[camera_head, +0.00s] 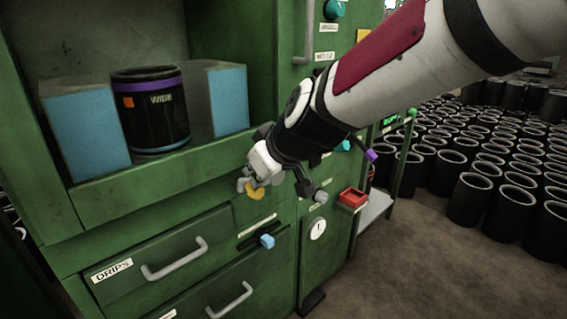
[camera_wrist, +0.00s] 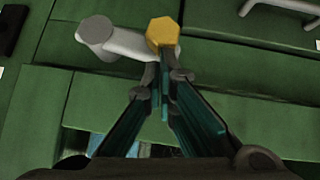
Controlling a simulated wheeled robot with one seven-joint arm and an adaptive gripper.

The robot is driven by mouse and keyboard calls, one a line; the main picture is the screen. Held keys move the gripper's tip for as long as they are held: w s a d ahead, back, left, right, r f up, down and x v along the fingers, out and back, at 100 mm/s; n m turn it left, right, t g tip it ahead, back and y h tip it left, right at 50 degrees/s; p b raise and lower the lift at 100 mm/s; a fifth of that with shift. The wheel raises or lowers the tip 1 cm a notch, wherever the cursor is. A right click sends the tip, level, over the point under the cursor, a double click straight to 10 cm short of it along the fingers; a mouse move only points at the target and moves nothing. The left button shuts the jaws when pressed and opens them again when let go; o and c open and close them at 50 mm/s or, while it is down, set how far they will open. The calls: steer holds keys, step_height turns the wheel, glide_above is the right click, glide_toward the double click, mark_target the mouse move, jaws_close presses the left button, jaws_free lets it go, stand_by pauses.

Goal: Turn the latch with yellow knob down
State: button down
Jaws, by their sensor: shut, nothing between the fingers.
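The latch has a yellow hexagonal knob (camera_wrist: 163,32) at the end of a pale grey lever (camera_wrist: 128,42). In the wrist view the lever runs nearly sideways from a round grey pivot (camera_wrist: 97,30) on the green cabinet. My gripper (camera_wrist: 161,82) is shut and empty, its fingertips right at the knob's lower edge in that view; I cannot tell whether they touch. In the head view the yellow knob (camera_head: 256,194) shows just below my gripper (camera_head: 259,181), which partly hides the latch.
A black WIDE sleeve (camera_head: 150,120) stands between blue blocks in the open bay. A red tray (camera_head: 352,198) sits right of my gripper.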

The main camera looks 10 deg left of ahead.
steer(key=shift+s+a+f, duration=0.2)
steer(key=shift+s+f, duration=0.1)
steer(key=shift+f, duration=0.45)
stand_by(0.4)
